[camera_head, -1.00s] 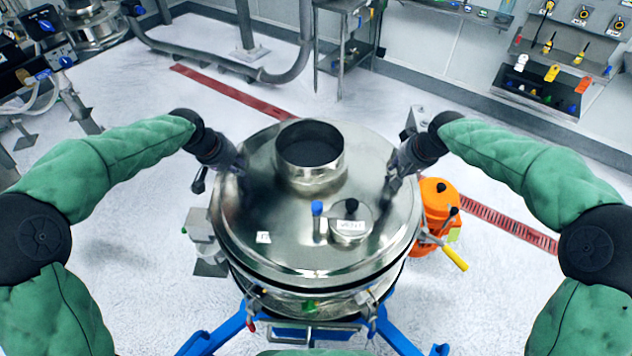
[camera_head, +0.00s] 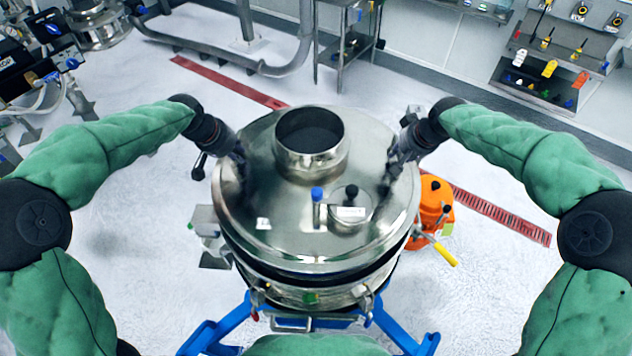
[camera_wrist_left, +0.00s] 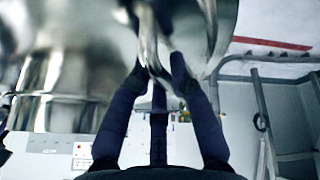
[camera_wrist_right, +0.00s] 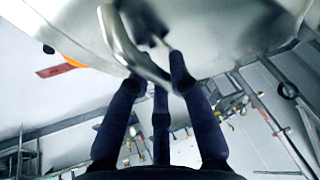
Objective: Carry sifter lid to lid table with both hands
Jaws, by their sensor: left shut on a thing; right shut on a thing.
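The sifter lid (camera_head: 285,215) is a round shiny steel cover with a wide open neck, a blue-topped post and a capped port. It is level over the sifter body (camera_head: 310,296), with a dark gap between them at the front. My left gripper (camera_head: 238,158) is shut on the lid's left side; in the left wrist view its fingers (camera_wrist_left: 160,72) close on a bent steel handle (camera_wrist_left: 148,35). My right gripper (camera_head: 391,172) is shut on the right side; in the right wrist view its fingers (camera_wrist_right: 158,78) close on a similar handle (camera_wrist_right: 122,40).
The sifter stands on a blue wheeled frame (camera_head: 398,335). An orange container (camera_head: 436,198) with a yellow handle is close on its right. A steel table (camera_head: 348,45) stands at the back, and tool shelves (camera_head: 540,75) hang at the back right. White floor is open on both sides.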

